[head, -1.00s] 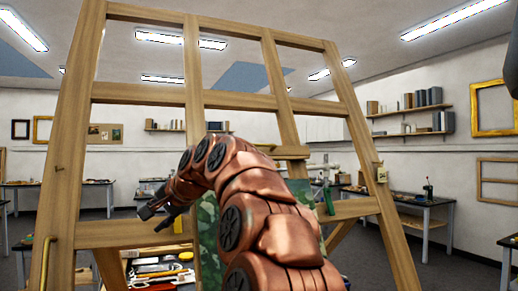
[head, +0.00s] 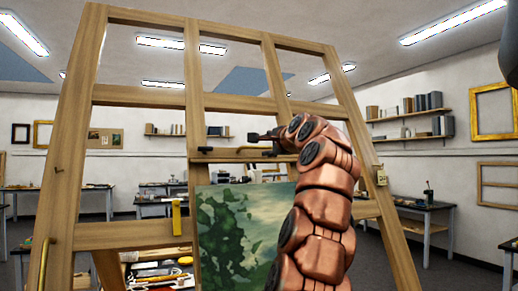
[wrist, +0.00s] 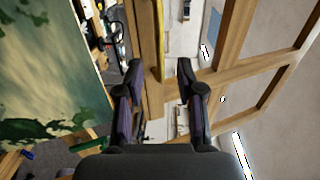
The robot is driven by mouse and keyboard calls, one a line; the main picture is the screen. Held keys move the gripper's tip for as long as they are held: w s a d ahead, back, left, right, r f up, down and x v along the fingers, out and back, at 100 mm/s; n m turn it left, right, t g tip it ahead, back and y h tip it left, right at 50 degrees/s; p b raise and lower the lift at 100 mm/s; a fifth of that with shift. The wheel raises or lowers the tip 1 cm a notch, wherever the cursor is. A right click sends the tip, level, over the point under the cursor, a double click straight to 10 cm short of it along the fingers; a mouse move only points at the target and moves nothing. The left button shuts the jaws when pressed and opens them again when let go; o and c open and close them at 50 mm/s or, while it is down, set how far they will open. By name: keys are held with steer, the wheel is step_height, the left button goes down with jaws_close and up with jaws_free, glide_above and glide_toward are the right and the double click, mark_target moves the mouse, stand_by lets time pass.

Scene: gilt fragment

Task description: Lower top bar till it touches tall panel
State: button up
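The tall panel (head: 235,225), painted with green foliage, stands on the wooden easel (head: 193,100); it fills the left of the wrist view (wrist: 45,65). The top bar (head: 228,157) is a horizontal wooden strip with dark end pieces, above the panel with a visible gap between them. My gripper (head: 262,137) is at the bar's height, near its right half. In the wrist view my gripper (wrist: 160,68) is open, with its fingers apart and the bar (wrist: 145,40) running upright in the picture between their lines. I cannot tell whether it touches the bar. My arm hides the panel's right side.
A yellow piece (head: 177,217) hangs on the easel's lower crossbar, left of the panel. A table with tools (head: 160,270) is behind the easel at lower left. Worktables (head: 425,205) line the walls. Space above the bar between the uprights is open.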

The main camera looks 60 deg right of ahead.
mark_target(260, 148)
steer(key=shift+p+x, duration=1.5)
steer(key=shift+x, duration=2.1)
steer(key=shift+c, duration=0.4)
jaws_close()
